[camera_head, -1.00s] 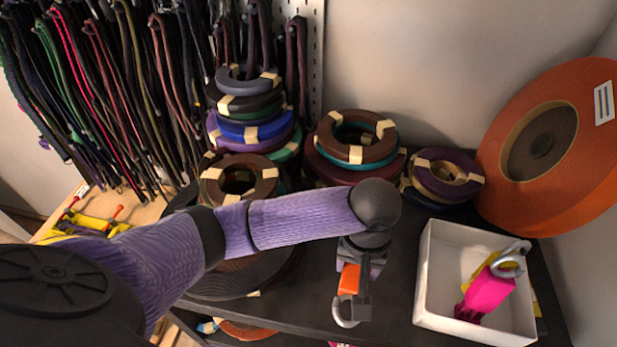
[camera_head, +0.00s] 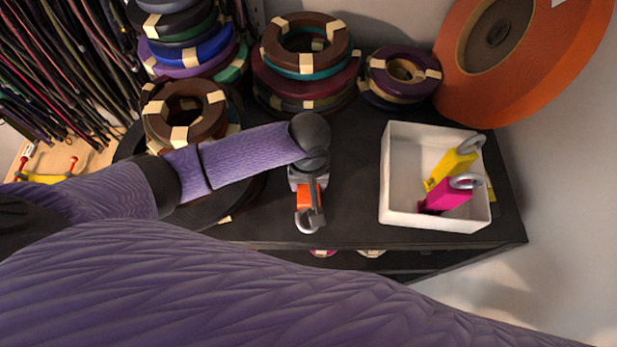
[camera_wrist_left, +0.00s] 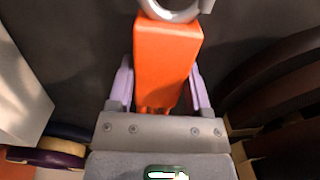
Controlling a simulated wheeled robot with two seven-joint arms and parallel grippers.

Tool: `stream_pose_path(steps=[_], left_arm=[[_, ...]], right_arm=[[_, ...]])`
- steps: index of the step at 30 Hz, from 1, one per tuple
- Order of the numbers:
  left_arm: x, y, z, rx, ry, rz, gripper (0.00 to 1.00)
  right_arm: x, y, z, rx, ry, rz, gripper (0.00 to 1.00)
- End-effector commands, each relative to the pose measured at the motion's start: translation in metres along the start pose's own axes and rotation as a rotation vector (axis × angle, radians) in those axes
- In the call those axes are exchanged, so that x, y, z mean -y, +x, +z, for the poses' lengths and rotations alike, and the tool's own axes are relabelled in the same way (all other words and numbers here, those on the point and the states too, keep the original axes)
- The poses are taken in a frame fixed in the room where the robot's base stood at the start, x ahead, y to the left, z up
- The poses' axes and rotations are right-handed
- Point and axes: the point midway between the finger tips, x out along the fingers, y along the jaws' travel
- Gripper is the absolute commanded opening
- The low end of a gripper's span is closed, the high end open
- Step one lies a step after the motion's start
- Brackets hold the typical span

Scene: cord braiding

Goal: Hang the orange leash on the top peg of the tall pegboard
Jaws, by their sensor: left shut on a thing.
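The orange leash (camera_head: 307,193) is a folded orange bundle with a grey metal ring at one end. My left gripper (camera_head: 309,191) is shut on it above the black shelf top. In the left wrist view the orange leash (camera_wrist_left: 166,60) sits between the two pale purple fingers of the left gripper (camera_wrist_left: 161,88), with its ring at the top edge. The top peg of the tall pegboard is not visible in the head view now. Cords hang at the upper left. My right gripper is not in view.
A white box (camera_head: 390,212) with a yellow and a magenta leash stands right of the left gripper on the black shelf (camera_head: 350,165). Stacked cord coils (camera_head: 305,65) stand behind. A large orange reel (camera_head: 565,60) leans at the back right.

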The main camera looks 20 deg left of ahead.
Motion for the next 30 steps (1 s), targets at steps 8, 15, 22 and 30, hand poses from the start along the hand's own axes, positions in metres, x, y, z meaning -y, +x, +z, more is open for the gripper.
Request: stream_pose_path(steps=[8, 15, 22, 30], left_arm=[[0.0, 0.004, 0.0, -0.001, 0.001, 0.001, 0.0], [0.0, 0.008, 0.0, -0.001, 0.001, 0.001, 0.77], [0.0, 0.008, 0.0, -0.001, 0.001, 0.001, 0.99], [-0.001, 0.008, -0.001, -0.003, 0.002, 0.003, 0.99]], right_arm=[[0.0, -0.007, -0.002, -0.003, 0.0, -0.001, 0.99], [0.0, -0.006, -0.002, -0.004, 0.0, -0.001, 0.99], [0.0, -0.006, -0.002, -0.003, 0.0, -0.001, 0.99], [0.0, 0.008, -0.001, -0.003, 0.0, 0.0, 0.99]])
